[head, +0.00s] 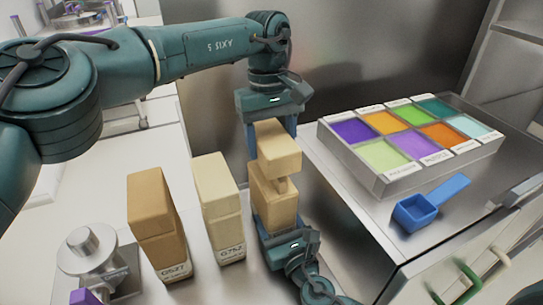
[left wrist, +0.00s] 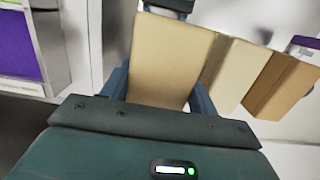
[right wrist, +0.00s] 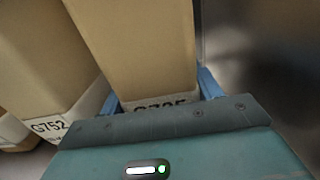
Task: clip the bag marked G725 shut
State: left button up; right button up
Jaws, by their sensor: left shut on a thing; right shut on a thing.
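The tan bag marked G725 (head: 274,205) stands at the right end of a row of bags, its upper part (head: 279,150) a block set off from the body by a narrow neck. My left gripper (head: 272,132) reaches down from above and is shut on the upper part, which fills the left wrist view (left wrist: 172,62). My right gripper (head: 275,232) is low at the front, shut on the lower body. In the right wrist view the bag (right wrist: 140,50) sits between the fingers, its label partly hidden by the gripper. I cannot make out a clip.
Bag G752 (head: 220,205) stands just left, then the browner bag G527 (head: 157,225). A metal device (head: 88,250) with a purple part is at front left. At right, a tray of coloured compartments (head: 385,182) and a blue scoop (head: 415,213) rest on a metal surface.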

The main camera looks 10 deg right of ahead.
pick_arm(q)
jog(key=shift+f, duration=1.2)
jog(key=shift+f, duration=0.9)
jog(key=shift+f, duration=0.65)
jog(key=o, duration=1.1)
jog(key=shift+c, duration=0.2)
jog(key=r, duration=0.4)
jog(key=w+r, duration=0.1)
jog(key=r, duration=0.7)
jog(key=shift+w+a, duration=0.15)
pick_arm(e)
jog(key=shift+f, duration=0.1)
